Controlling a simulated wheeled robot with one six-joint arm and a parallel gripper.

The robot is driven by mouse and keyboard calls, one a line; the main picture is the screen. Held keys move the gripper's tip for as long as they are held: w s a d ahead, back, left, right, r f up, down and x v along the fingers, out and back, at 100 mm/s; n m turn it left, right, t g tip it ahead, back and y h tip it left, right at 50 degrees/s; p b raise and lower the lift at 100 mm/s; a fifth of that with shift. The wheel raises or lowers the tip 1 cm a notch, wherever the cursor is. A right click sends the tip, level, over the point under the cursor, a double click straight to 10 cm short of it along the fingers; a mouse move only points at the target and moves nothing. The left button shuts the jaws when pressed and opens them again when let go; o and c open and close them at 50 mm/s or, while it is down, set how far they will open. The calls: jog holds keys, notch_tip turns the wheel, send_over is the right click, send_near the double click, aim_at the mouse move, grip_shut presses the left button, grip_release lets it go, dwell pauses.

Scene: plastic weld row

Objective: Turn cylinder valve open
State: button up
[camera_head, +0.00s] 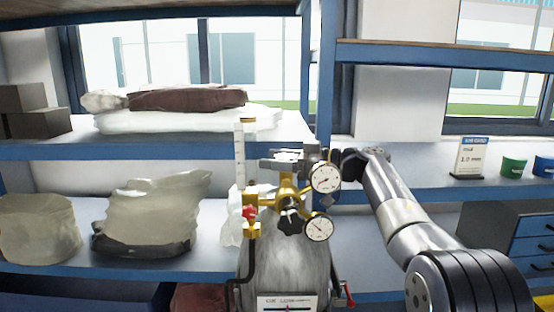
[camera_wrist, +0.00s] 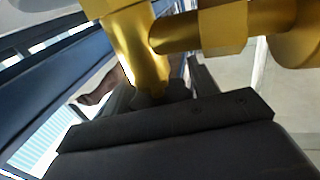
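A grey gas cylinder (camera_head: 285,262) stands upright in front of the shelves, with a brass valve and regulator (camera_head: 288,188) on top. Two round gauges, an upper one (camera_head: 325,178) and a lower one (camera_head: 318,227), sit on its right. A black knob (camera_head: 290,221) is on the regulator's front. My gripper (camera_head: 285,163) is at the top of the brass body, reaching in from the right. In the wrist view the brass body (camera_wrist: 145,50) lies close beyond the fingers (camera_wrist: 165,88), which stand apart. Whether they touch it is unclear. The valve's handwheel cannot be made out.
A clear flow tube (camera_head: 240,155) and a red knob (camera_head: 249,212) are left of the regulator. A red-handled part (camera_head: 348,294) is low right. Blue shelving (camera_head: 130,150) holds bags behind. A sign (camera_head: 471,157) and cups stand on the right shelf.

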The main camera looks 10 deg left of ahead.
jog(key=c, duration=0.6)
jog(key=shift+s+r+n+g+h, duration=0.15)
jog(key=shift+n+g, duration=0.5)
jog(key=shift+g, duration=0.35)
jog(key=shift+s+n+g+h, duration=0.1)
jog(key=shift+n+g, duration=0.5)
jog(key=shift+g, duration=0.4)
jog(key=shift+s+r+n+g+h, duration=0.15)
jog(key=shift+n+g, duration=0.5)
jog(key=shift+g, duration=0.35)
jog(key=shift+d+f+n+g+h, duration=0.1)
jog(key=shift+f+n+g+h, duration=0.1)
jog(key=shift+n+g+h, duration=0.4)
jog(key=o, duration=1)
jog(key=shift+f, duration=0.1)
jog(key=shift+w+m+t+y, duration=0.1)
jog(key=shift+m+t+y, duration=0.4)
jog(key=shift+m+t, duration=0.15)
jog(key=shift+m+t+y, duration=0.3)
jog(key=shift+m+t, duration=0.35)
jog(key=shift+t, duration=0.3)
